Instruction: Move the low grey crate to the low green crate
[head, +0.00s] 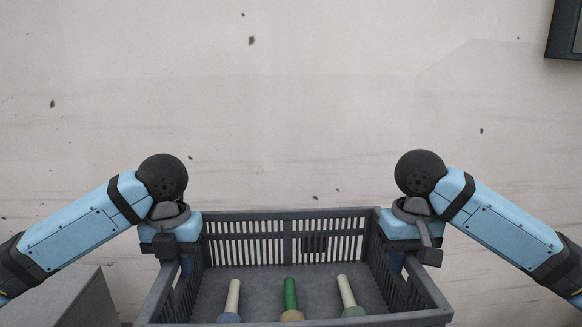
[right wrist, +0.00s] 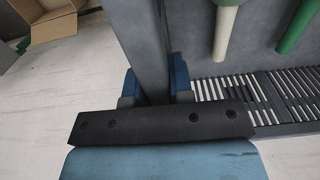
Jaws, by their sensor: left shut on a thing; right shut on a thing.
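The low grey crate (head: 287,238) is in front of me in the head view, with slatted walls and its near side cut by the lower picture edge. It holds a white tube on a blue base (head: 233,295), a green tube (head: 290,294) and another white tube (head: 346,291). My left gripper (head: 187,264) is shut on the crate's left wall and my right gripper (head: 397,262) on its right wall. In the right wrist view the blue fingers (right wrist: 155,86) sit either side of the crate's wall (right wrist: 138,38). The low green crate is not in view.
A grey box-like surface (head: 70,300) stands at the lower left of the head view. In the right wrist view an open cardboard box (right wrist: 38,32) lies on the pale floor (right wrist: 50,110).

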